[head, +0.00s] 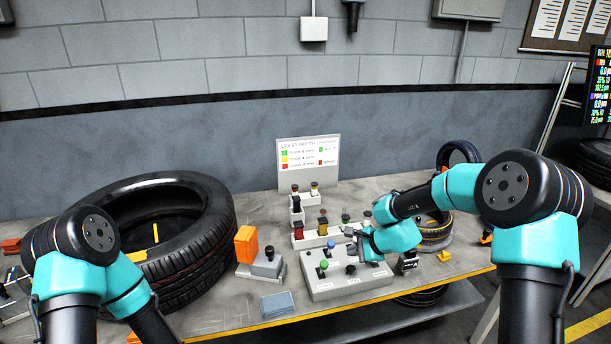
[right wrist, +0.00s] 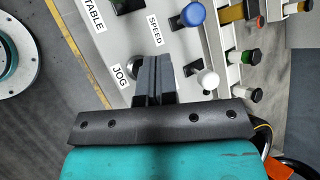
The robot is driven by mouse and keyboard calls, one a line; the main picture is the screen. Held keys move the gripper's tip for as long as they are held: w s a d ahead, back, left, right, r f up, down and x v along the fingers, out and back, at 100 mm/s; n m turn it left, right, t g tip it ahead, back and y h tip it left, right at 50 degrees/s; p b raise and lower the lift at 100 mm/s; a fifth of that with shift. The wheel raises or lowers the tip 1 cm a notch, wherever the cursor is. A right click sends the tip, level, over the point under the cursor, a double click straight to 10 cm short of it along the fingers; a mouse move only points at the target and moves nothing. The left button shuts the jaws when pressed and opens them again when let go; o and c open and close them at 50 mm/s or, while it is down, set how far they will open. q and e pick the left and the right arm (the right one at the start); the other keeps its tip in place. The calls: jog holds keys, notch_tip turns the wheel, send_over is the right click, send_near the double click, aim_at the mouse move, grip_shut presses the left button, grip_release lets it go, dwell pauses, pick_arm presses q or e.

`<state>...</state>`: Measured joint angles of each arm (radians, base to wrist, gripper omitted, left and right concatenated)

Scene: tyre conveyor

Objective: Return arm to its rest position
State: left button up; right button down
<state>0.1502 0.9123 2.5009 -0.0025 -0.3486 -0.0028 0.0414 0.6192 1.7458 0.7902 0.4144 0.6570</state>
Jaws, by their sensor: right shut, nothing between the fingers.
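My right arm reaches in from the right in the head view. Its gripper (head: 352,236) is shut and empty above the grey control panel (head: 340,291). In the right wrist view the closed fingers (right wrist: 154,72) point at the panel between the JOG and SPEED labels. A round silver-and-black knob (right wrist: 133,66) is beside the fingers, partly hidden by them; I cannot tell if they touch it. A blue knob (right wrist: 193,14) and a white knob (right wrist: 208,79) stand on the panel to the right. My left arm is bent at the left of the head view; its gripper is not in view.
A large tyre (head: 185,278) lies on the workbench (head: 225,318) at left. An orange-and-grey device (head: 266,262) stands beside the panel. Bottles in white racks (head: 312,240) stand behind it. A smaller tyre (head: 436,236) is at right. A small blue-grey pad (head: 278,304) lies in front.

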jog(key=s+f+n, duration=0.1)
jog(key=s+f, duration=0.2)
jog(key=f, duration=0.1)
jog(key=s+d+f+n+g+h, duration=0.1)
jog(key=s+f, duration=0.2)
jog(key=f, duration=0.1)
jog(key=s+d+f+n+g+h, duration=0.1)
jog(key=s+f, duration=0.2)
jog(key=f, duration=0.1)
jog(key=shift+d+n, duration=0.1)
jog(key=shift+n, duration=0.3)
jog(key=s+f+n+g, duration=0.1)
jog(key=s+f+n, duration=0.4)
jog(key=s, duration=0.5)
jog(key=s+f+n+g+h, duration=0.1)
jog(key=s+f+n+g, duration=0.1)
jog(key=s+f+n, duration=0.4)
jog(key=s+a+f, duration=0.1)
jog(key=s, duration=0.4)
jog(key=shift+f, duration=0.3)
